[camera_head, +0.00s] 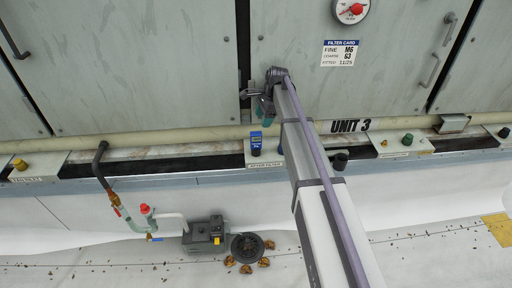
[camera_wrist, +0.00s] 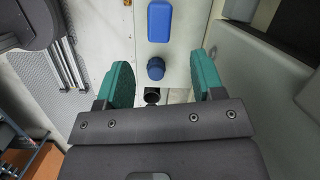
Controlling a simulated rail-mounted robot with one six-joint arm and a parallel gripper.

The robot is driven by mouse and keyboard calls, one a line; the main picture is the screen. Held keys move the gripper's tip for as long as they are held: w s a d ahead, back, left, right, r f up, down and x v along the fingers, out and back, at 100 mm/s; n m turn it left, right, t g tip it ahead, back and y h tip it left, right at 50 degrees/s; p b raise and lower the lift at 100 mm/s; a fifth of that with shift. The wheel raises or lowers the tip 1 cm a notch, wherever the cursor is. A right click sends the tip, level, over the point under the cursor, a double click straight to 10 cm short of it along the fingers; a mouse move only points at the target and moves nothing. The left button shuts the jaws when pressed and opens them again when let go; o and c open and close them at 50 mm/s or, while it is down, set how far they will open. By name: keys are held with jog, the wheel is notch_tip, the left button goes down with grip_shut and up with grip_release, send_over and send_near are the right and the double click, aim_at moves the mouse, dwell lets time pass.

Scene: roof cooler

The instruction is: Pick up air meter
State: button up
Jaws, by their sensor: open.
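A small blue device, apparently the air meter (camera_head: 256,143), stands on the pale ledge plate marked "AFTER FILTER" in the head view. In the wrist view a blue rounded block (camera_wrist: 160,21), likely the same device, lies at the top centre. A dark blue round knob (camera_wrist: 155,68) is below it. My gripper (camera_wrist: 158,66) is open and empty, its teal fingers on either side of the knob in the picture, with the blue block beyond the fingertips. In the head view my gripper (camera_head: 265,108) is above the blue device, close to the cabinet front; its fingers are partly hidden.
Grey cabinet doors (camera_head: 130,70) with handles stand behind the ledge. A yellow knob (camera_head: 20,164) is at left, a green knob (camera_head: 407,139) at right.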

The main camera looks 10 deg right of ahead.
aim_at(256, 133)
jog(key=f+m+b, duration=0.1)
jog(key=f+b, duration=0.1)
jog(key=a+f+m+b, duration=0.1)
jog(key=b, duration=0.1)
jog(key=f+b, duration=0.1)
jog(key=f, duration=0.1)
jog(key=shift+a+f+m+b, duration=0.35)
jog(key=shift+m+b, duration=0.05)
jog(key=b+x, duration=0.5)
jog(key=shift+w+a+f, duration=0.1)
jog(key=shift+a, duration=0.15)
jog(key=shift+r, duration=0.25)
grip_shut()
